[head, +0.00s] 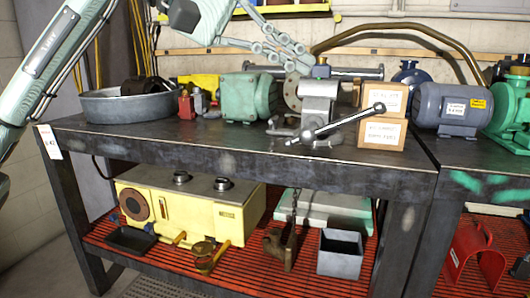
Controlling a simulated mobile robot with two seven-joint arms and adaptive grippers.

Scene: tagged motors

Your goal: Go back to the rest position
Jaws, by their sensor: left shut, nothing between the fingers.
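My left gripper (292,58) is in the upper middle of the head view, with my pale arm coming in from the left. Its fingers are shut and hold nothing. They appear in front of or above the back of the workbench (230,150), close in the picture to a green motor (249,96) and a grey vise (318,102). I cannot tell the exact gap to them. A blue-grey motor (450,108) with white and yellow tags stands on the right. My right gripper is out of view.
A round metal pan (125,106) holds dark parts at the bench's left end. Two stacked cardboard boxes (381,133) stand right of the vise. A curved brass pipe (400,29) rises behind. A yellow machine (225,212) and a grey bin (340,256) sit on the red lower shelf.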

